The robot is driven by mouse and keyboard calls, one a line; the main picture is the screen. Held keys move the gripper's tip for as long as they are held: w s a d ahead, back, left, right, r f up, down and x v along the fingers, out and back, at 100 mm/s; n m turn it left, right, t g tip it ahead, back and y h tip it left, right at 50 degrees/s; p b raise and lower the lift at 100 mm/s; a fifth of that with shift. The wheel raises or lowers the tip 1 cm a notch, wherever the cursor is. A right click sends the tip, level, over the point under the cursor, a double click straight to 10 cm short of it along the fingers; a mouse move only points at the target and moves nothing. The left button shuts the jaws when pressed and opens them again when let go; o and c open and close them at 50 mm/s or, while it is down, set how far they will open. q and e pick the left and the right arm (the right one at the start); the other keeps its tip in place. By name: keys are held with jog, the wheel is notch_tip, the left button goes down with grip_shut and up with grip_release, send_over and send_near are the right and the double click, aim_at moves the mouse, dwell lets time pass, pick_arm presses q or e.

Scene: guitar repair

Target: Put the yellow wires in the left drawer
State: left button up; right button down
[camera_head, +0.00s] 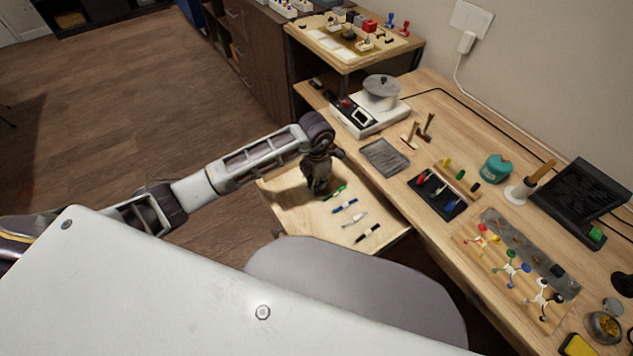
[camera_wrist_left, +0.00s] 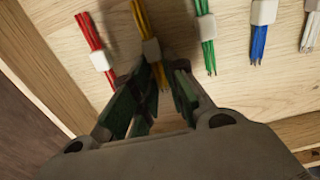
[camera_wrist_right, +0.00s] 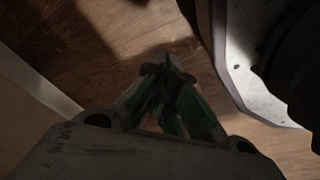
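The yellow wires (camera_wrist_left: 143,22), a bundle with a white band, lie on a light wooden surface in the left wrist view. My left gripper (camera_wrist_left: 160,72) is over them, with its two fingers apart on either side of the band and wire ends; I see no firm contact. In the head view my left gripper (camera_head: 318,186) points down over a pulled-out wooden drawer or tray (camera_head: 290,208) and hides the yellow wires. My right gripper (camera_wrist_right: 168,72) appears shut and empty above the dark floor in the right wrist view.
Red wires (camera_wrist_left: 92,38) lie left of the yellow ones; green wires (camera_wrist_left: 205,30), blue wires (camera_wrist_left: 260,35) and white wires lie to the right. Black wires (camera_head: 368,233) lie farther along. A grey rounded seat (camera_head: 360,290) stands in front. The desk (camera_head: 420,100) holds tools and a scale.

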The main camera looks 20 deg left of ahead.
pick_arm(q)
jog(key=o, duration=0.3)
pick_arm(e)
jog(key=shift+w+d+r, duration=0.1)
jog(key=shift+w, duration=0.05)
pick_arm(q)
jog(key=shift+o, duration=0.2)
jog(key=shift+r, duration=0.1)
